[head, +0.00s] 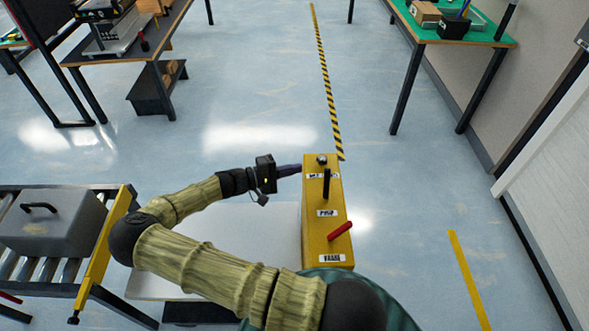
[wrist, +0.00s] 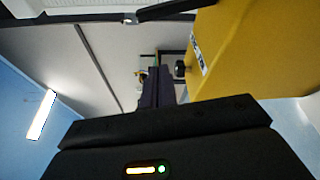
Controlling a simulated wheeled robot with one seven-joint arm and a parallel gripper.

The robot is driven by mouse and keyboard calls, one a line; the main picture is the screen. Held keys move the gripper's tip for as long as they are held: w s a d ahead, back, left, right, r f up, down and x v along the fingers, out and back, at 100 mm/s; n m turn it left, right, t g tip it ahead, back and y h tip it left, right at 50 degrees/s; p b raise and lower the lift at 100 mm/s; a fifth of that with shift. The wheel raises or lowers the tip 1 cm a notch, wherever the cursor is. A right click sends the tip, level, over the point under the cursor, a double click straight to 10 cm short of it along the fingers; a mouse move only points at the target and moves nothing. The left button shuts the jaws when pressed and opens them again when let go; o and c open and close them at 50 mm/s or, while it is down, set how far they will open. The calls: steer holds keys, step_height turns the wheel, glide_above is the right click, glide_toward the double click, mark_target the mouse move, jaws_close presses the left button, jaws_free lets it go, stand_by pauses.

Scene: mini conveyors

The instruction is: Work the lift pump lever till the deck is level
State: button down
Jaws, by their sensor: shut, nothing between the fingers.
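A yellow control box (head: 318,235) stands in front of me. It carries a black lever (head: 326,184) above a label that seems to read PUMP, a red lever (head: 340,231) near a lower label that seems to read BRAKE, and a silver-topped knob (head: 322,160) at its far end. In the wrist view the shut fingers (wrist: 158,88) point past the yellow box (wrist: 240,48), close to a small dark knob (wrist: 180,69). A pale flat deck (head: 215,222) lies left of the box, partly hidden by my arm.
A roller conveyor (head: 103,245) with a grey lidded case (head: 50,225) stands at the left. A dark workbench (head: 120,52) is at the back left and a green-topped table (head: 490,40) at the back right. The floor right of the box is open, with a yellow line (head: 467,280).

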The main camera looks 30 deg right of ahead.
mark_target(327, 184)
steer(key=d, duration=0.2)
steer(key=d+p, duration=0.1)
steer(key=d, duration=0.2)
steer(key=s+d+p, duration=0.1)
steer(key=d, duration=0.2)
steer(key=shift+f, duration=0.25)
steer(key=s+a, duration=0.1)
steer(key=s+r+p, duration=0.1)
steer(key=s, duration=0.1)
steer(key=shift+a, duration=0.35)
steer(key=shift+s+a+f, duration=0.1)
steer(key=shift+s+a, duration=0.2)
steer(key=shift+d, duration=0.1)
